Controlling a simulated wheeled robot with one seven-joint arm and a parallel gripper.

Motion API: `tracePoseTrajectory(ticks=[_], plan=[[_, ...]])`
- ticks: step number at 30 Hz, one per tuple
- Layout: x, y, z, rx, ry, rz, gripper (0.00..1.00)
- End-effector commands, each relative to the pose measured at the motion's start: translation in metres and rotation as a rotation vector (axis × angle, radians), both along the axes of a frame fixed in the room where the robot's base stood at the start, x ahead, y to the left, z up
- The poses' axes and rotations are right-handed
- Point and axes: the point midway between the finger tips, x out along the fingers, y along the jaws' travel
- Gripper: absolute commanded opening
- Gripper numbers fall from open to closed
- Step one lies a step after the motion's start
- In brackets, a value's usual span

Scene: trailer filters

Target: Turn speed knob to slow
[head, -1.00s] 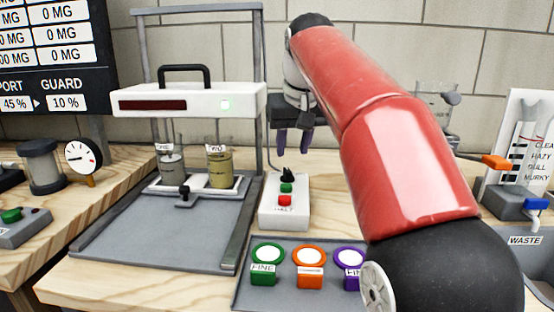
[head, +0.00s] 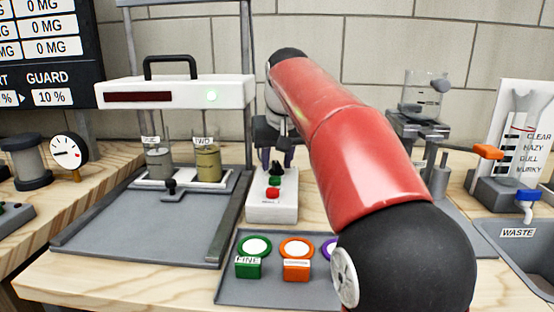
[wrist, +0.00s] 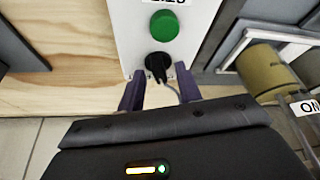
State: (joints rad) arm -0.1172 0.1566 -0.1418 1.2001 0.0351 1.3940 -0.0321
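A white control box (head: 272,208) stands on the bench in the head view, with a red button (head: 273,193), a green button (head: 274,181) and a black speed knob (head: 275,168) at its far end. My gripper (head: 276,156) is low over the far end of the box. In the wrist view the black knob (wrist: 158,62) with its pointer shows between the two purple fingertips of my gripper (wrist: 157,74), which are apart with a gap on each side. The green button (wrist: 164,25) is just beyond it. Any speed marks around the knob are not readable.
A frame with a white top bar (head: 175,92) and two labelled beakers, one marked TWO (head: 207,163), stands left of the box. A grey tray (head: 250,294) with coloured-ring containers lies in front. A waste basin (head: 518,247) is at the right.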

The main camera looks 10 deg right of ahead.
Motion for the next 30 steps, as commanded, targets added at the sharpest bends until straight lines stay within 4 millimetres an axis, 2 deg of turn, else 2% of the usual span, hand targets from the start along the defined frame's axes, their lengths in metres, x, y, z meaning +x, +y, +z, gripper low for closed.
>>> tracePoseTrajectory(ticks=[1, 9, 16, 24, 30], plan=[[0.0, 0.0001, 0.0001, 0.0, 0.0, 0.0, 0.33], [-0.0001, 0.0001, 0.0003, 0.0, 0.0, 0.0, 0.0], [-0.0004, -0.0002, 0.0024, 0.001, 0.002, 0.039, 0.0], [0.0, -0.0022, 0.004, 0.001, 0.002, 0.287, 0.0], [0.0004, -0.0021, 0.0015, 0.0, -0.001, 0.382, 0.0]])
